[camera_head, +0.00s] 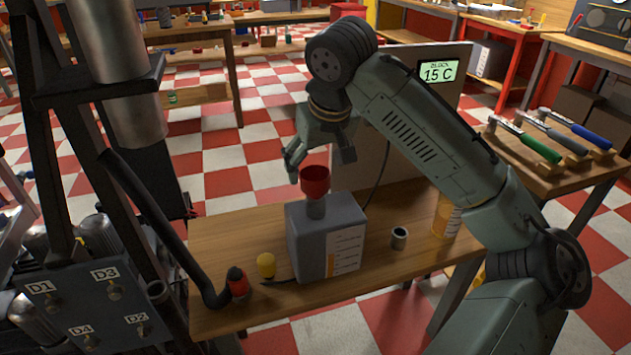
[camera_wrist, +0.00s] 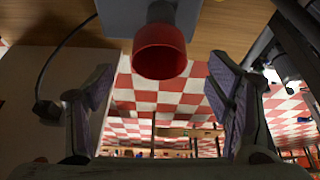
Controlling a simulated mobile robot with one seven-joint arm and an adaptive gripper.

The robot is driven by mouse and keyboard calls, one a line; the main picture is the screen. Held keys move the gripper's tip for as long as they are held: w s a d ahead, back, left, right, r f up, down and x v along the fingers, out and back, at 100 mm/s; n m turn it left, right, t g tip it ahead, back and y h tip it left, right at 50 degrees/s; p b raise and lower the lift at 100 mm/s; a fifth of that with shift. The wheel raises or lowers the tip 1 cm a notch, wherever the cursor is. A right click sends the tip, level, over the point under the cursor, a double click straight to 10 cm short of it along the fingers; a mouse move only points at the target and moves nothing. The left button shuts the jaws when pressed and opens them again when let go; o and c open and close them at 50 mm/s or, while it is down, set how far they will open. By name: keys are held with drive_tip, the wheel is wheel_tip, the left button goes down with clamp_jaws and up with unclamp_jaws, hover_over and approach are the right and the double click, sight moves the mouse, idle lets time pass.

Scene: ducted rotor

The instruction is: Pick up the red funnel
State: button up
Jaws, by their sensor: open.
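The red funnel (camera_head: 315,182) stands upright in the neck of a grey canister (camera_head: 325,238) on the wooden table. In the wrist view the funnel (camera_wrist: 159,50) shows near the top centre, below the grey canister (camera_wrist: 130,12). My gripper (camera_head: 318,160) is just above and behind the funnel in the head view. Its two fingers (camera_wrist: 158,105) are spread wide in the wrist view, with nothing between their tips. The funnel lies beyond and between them, and I see no contact.
On the table (camera_head: 225,240) stand a yellow bulb-shaped piece (camera_head: 266,265), a red-and-black piece (camera_head: 237,283), a small grey cup (camera_head: 399,238) and a yellow container (camera_head: 446,218). A panel with a display reading 15 C (camera_head: 438,73) rises behind. Green-, grey- and blue-handled tools (camera_head: 540,147) lie on the right table.

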sight(315, 173)
drive_tip(key=shift+p+x, duration=0.55)
drive_tip(key=shift+x, duration=2.4)
drive_tip(key=shift+w+r, duration=0.1)
drive_tip(key=c, duration=1.3)
